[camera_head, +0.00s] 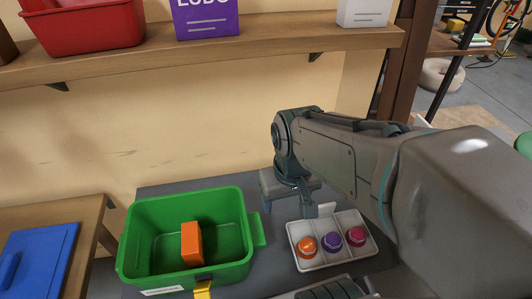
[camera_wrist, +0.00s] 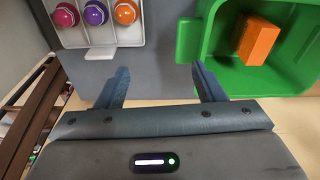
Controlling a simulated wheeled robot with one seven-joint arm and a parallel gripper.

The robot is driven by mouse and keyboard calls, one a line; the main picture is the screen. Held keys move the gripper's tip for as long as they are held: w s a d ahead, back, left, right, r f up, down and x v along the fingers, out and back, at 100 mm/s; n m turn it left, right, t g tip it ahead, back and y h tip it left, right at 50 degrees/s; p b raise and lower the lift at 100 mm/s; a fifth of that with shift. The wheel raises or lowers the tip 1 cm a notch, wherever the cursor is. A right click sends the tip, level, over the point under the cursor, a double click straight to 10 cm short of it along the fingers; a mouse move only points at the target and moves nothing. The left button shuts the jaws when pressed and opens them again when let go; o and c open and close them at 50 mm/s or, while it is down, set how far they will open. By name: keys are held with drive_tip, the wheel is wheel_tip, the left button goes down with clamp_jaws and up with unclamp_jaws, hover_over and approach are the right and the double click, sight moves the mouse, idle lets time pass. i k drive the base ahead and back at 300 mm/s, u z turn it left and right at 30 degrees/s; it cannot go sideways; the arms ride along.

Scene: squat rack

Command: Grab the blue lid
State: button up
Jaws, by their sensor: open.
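The blue lid (camera_head: 40,258) lies flat on a wooden surface at the lower left of the head view, with a raised handle on its left part. The picture's edge cuts part of it off. It does not show in the wrist view. My gripper (camera_head: 292,205) is well to the right of the lid, above the grey table between the green bin and the ball tray. In the wrist view my gripper (camera_wrist: 160,72) has its two fingers wide apart with nothing between them.
A green bin (camera_head: 250,205) holding an orange block (camera_head: 192,243) stands between the lid and my gripper. A white tray (camera_head: 305,265) with orange, purple and pink balls is on the right. A wooden shelf (camera_head: 250,46) with a red bin (camera_head: 85,28) and boxes runs above.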

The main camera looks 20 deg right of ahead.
sight(34, 262)
drive_tip(key=u, duration=1.95)
